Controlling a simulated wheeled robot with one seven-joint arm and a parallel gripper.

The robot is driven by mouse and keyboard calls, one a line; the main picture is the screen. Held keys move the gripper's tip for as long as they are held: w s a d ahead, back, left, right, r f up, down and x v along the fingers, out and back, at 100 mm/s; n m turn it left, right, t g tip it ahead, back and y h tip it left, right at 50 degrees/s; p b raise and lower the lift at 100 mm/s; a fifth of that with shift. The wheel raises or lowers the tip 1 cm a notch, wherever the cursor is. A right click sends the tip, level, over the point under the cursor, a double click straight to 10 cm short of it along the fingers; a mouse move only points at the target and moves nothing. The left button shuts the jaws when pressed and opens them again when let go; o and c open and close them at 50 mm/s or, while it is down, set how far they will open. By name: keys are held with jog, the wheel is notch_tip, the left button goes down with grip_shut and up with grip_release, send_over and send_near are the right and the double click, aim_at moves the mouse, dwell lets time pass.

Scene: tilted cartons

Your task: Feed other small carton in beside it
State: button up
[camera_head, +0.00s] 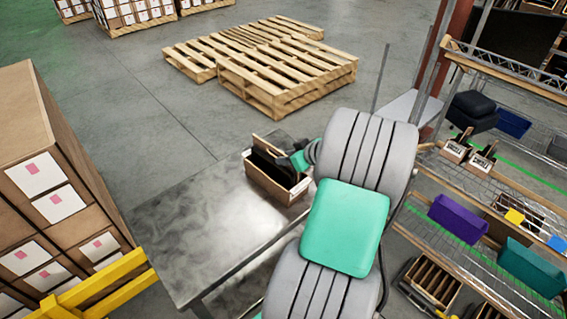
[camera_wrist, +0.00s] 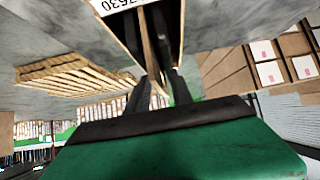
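An open light-brown carton (camera_head: 268,184) stands near the far right corner of the grey metal table, with dark contents and a brown panel rising at its back. My gripper (camera_head: 292,163) reaches down to it from the right. In the wrist view the carton's brown edge (camera_wrist: 115,44) and a white number label (camera_wrist: 116,4) show at the top. My two dark fingers (camera_wrist: 157,88) stand apart at its opening, with a thin brown strip (camera_wrist: 149,45) between them. Whether they press on it is unclear. I cannot tell a second small carton inside.
The table (camera_head: 190,225) is bare left of the carton. Stacked labelled boxes (camera_head: 45,170) and a yellow rail (camera_head: 105,285) stand at the left. A wire rack (camera_head: 480,195) at the right holds small labelled cartons (camera_head: 455,151) and coloured bins. Wooden pallets (camera_head: 285,75) lie behind.

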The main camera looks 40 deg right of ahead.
grip_shut()
dwell(1.4)
notch_tip(320, 180, up, 8)
jog(key=p, duration=0.4)
jog(key=shift+w+r, duration=0.1)
jog(key=shift+r, duration=0.1)
jog(key=shift+f, duration=0.1)
